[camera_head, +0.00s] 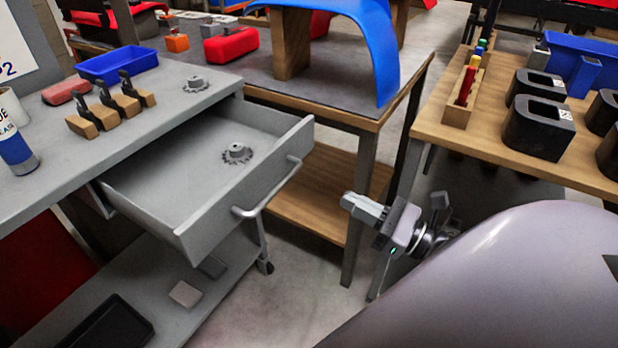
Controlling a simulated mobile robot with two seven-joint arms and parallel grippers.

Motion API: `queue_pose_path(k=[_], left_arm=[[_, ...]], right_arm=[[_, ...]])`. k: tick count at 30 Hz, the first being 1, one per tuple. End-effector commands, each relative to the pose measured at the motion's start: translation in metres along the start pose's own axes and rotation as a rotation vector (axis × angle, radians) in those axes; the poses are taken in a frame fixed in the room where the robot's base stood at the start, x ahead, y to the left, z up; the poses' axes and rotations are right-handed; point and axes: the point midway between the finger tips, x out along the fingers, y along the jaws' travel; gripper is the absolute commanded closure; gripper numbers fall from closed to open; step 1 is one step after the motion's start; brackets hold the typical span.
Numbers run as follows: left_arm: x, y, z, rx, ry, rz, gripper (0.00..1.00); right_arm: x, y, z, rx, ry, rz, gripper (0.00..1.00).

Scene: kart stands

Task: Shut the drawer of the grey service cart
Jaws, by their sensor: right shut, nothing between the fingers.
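The grey service cart (150,123) stands at the left. Its drawer (215,212) is pulled well out toward the right and front. A grey toothed sprocket (237,154) lies inside the drawer near its far end. A bar handle (268,192) runs along the drawer's front panel. My right gripper (345,200) is shut and empty, to the right of the handle and apart from it, over the floor gap before the wooden table. My left gripper is not in view.
On the cart top are a blue tray (117,65), another sprocket (195,85), wooden blocks with clamps (103,119) and a blue can (14,150). A wooden-edged table (345,108) with a blue curved panel (372,40) stands behind. A right-hand bench (490,146) holds black bins.

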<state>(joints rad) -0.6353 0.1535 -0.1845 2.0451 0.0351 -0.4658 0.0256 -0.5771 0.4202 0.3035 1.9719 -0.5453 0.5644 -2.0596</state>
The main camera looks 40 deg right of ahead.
Motion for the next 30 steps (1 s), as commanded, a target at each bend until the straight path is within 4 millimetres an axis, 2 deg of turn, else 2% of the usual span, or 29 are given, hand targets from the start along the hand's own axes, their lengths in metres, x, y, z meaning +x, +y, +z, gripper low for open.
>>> queue_pose_path(k=[1, 6, 15, 21, 30], left_arm=[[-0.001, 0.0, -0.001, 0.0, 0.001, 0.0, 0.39], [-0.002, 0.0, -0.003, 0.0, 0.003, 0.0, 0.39], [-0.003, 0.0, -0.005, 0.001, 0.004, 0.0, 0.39], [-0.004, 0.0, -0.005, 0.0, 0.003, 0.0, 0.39], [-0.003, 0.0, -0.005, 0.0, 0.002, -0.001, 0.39]], right_arm=[[0.012, 0.0, 0.002, -0.002, -0.003, 0.003, 1.0], [0.041, -0.001, 0.001, -0.001, -0.002, 0.001, 1.0], [0.081, -0.001, 0.0, 0.001, 0.0, -0.002, 1.0], [0.093, -0.001, 0.0, 0.002, 0.0, -0.002, 1.0], [0.094, 0.0, -0.001, 0.002, 0.001, -0.002, 1.0]])
